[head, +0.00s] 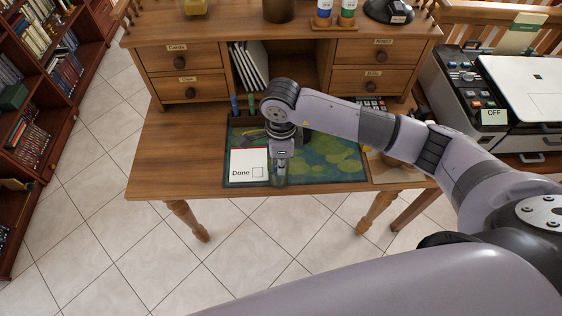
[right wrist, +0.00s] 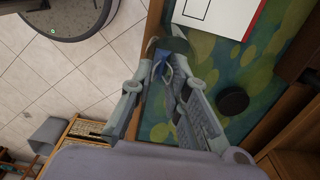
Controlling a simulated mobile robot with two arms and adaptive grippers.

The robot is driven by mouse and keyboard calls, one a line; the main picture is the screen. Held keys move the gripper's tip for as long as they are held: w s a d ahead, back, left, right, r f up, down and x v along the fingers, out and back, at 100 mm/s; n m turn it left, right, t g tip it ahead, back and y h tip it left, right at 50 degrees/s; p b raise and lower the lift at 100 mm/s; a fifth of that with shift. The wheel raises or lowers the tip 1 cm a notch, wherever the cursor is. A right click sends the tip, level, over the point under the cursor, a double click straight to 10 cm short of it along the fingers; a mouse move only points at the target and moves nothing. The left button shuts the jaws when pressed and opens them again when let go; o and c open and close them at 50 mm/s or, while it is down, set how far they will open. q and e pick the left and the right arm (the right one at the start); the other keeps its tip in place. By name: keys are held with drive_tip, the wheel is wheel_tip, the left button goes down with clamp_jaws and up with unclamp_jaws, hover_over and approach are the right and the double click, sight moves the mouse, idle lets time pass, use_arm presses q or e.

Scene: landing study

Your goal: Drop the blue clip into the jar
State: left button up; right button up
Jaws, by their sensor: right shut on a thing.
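My right gripper (head: 279,180) is over the front edge of the desk mat, beside the white "Done" card. In the right wrist view the gripper (right wrist: 168,58) is shut on a small blue thing with wire loops, which looks like the blue clip (right wrist: 160,69). The fingers partly hide it, and the head view does not show it clearly. At the top edge of the head view, a yellowish glass vessel (head: 194,7) and a brown round container (head: 278,10) stand on the desk's upper shelf. I cannot tell which is the jar. My left gripper is not in view.
The green patterned mat (head: 335,166) lies on the wooden desk (head: 150,150), with the "Done" card (head: 249,164) on it. A dark round disc (right wrist: 233,101) lies on the mat. Pens (head: 235,105) stand behind. A printer (head: 515,85) is right. The desk's left part is bare.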

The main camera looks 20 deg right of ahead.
drive_tip(key=o, duration=0.8)
drive_tip(key=shift+o, duration=0.2)
drive_tip(key=shift+r+p, duration=0.7)
drive_tip(key=shift+r, duration=0.8)
drive_tip(key=shift+r, duration=0.1)
drive_tip(key=shift+r+p, duration=1.7)
drive_tip(key=shift+r, duration=1.2)
